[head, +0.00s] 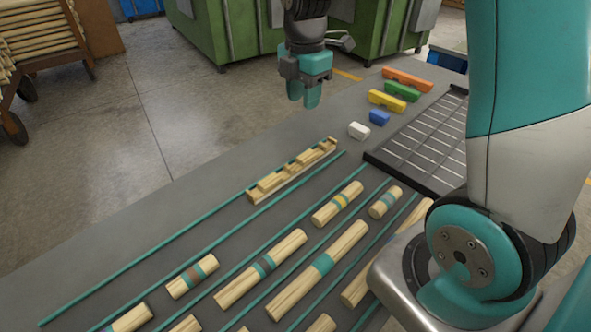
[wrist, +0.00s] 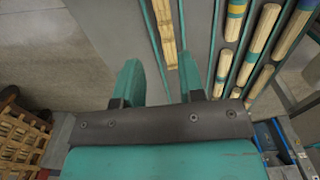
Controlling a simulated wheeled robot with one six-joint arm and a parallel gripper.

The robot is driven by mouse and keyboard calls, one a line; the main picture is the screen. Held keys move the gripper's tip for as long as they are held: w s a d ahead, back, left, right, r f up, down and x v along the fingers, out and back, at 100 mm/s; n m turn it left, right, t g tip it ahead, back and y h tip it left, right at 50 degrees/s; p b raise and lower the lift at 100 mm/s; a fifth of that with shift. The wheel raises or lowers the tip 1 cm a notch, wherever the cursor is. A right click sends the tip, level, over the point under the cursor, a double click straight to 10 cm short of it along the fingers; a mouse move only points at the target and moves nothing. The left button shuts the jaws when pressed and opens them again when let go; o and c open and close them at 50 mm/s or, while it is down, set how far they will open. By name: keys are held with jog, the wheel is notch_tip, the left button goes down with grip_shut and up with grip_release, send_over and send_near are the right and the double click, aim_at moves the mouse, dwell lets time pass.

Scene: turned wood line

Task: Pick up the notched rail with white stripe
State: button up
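A pale wooden notched rail (head: 292,172) lies on the grey table between green strips in the head view. In the wrist view a pale wooden piece that looks like this rail (wrist: 165,32) shows at the top, in line with the gap between my fingers. I cannot make out a white stripe on it. My gripper (head: 304,98) hangs above and beyond the rail, apart from it. In the wrist view the two green fingers of my gripper (wrist: 158,62) are spread with nothing between them.
Several banded round wood pieces (head: 257,268) lie in lanes nearer me. A white block (head: 359,130), a blue block (head: 379,117), and yellow (head: 387,101), green (head: 402,91) and orange (head: 407,78) pieces lie beside a dark slotted tray (head: 425,145). The table left of the rail is bare.

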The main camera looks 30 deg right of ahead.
send_over(300, 160)
jog(key=d, duration=0.1)
notch_tip(300, 160, down, 12)
jog(key=shift+w+r, duration=0.1)
jog(key=shift+w, duration=0.05)
jog(key=f, duration=0.2)
jog(key=f+p, duration=0.1)
jog(key=a+f, duration=0.1)
jog(key=f, duration=0.1)
jog(key=shift+f, duration=0.35)
jog(key=c, duration=0.6)
